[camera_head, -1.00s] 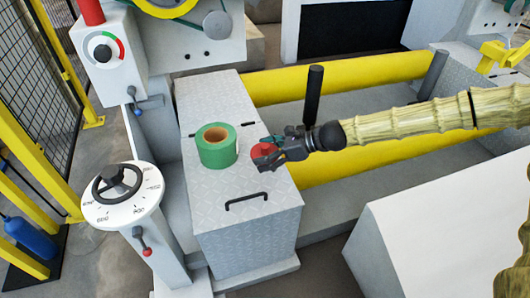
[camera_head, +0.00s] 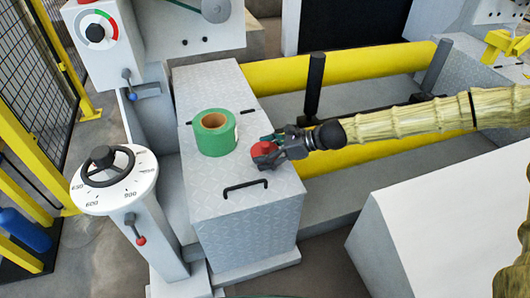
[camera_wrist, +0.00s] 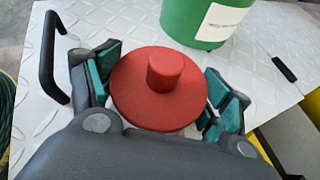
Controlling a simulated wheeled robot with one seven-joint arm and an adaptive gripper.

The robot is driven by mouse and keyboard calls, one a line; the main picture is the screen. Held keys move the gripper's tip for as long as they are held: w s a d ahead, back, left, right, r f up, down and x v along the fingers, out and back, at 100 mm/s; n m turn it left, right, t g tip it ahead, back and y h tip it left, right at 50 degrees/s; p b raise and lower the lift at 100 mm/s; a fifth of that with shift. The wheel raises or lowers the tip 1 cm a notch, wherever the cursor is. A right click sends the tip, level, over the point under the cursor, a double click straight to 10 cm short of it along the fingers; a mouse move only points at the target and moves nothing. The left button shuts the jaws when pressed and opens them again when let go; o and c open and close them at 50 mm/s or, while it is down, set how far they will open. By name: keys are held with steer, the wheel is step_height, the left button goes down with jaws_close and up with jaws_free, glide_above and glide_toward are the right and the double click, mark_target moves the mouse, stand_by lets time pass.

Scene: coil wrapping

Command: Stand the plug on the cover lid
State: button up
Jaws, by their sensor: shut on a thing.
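The red plug (camera_head: 263,149) has a wide round disc with a short knob on top. It also shows in the wrist view (camera_wrist: 158,88), with the knob facing the camera. My gripper (camera_head: 270,154) is shut on the plug, with a teal-padded finger on each side of it. The cover lid (camera_head: 215,185) is a light grey diamond-plate top. The plug is over the lid's right part, to the right of the green roll; I cannot tell whether it touches the lid. Its underside is hidden.
A green tape roll (camera_head: 214,133) with a white label stands on the lid close to the plug. A black handle (camera_head: 246,188) is near the lid's front edge. A black post (camera_head: 314,84) and yellow rollers (camera_head: 345,70) lie behind and right. A dial pedestal (camera_head: 115,180) stands left.

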steer(key=shift+s+f, duration=0.1)
steer(key=shift+f, duration=0.6)
steer(key=shift+s+f+b, duration=0.15)
steer(key=shift+f+b, duration=0.15)
steer(key=shift+f, duration=0.05)
steer(key=shift+s+f, duration=0.1)
steer(key=shift+f, duration=0.15)
stand_by(0.4)
steer(key=o, duration=1.1)
steer(key=shift+a, duration=0.15)
steer(key=shift+d, duration=0.2)
steer(key=shift+w+d, duration=0.15)
steer(key=shift+w, duration=0.1)
steer(key=shift+d, duration=0.1)
steer(key=shift+d+r, duration=0.15)
steer(key=shift+d, duration=0.1)
steer(key=v, duration=0.3)
steer(key=r+v, duration=0.1)
steer(key=v, duration=0.7)
steer(key=shift+a+r, duration=0.3)
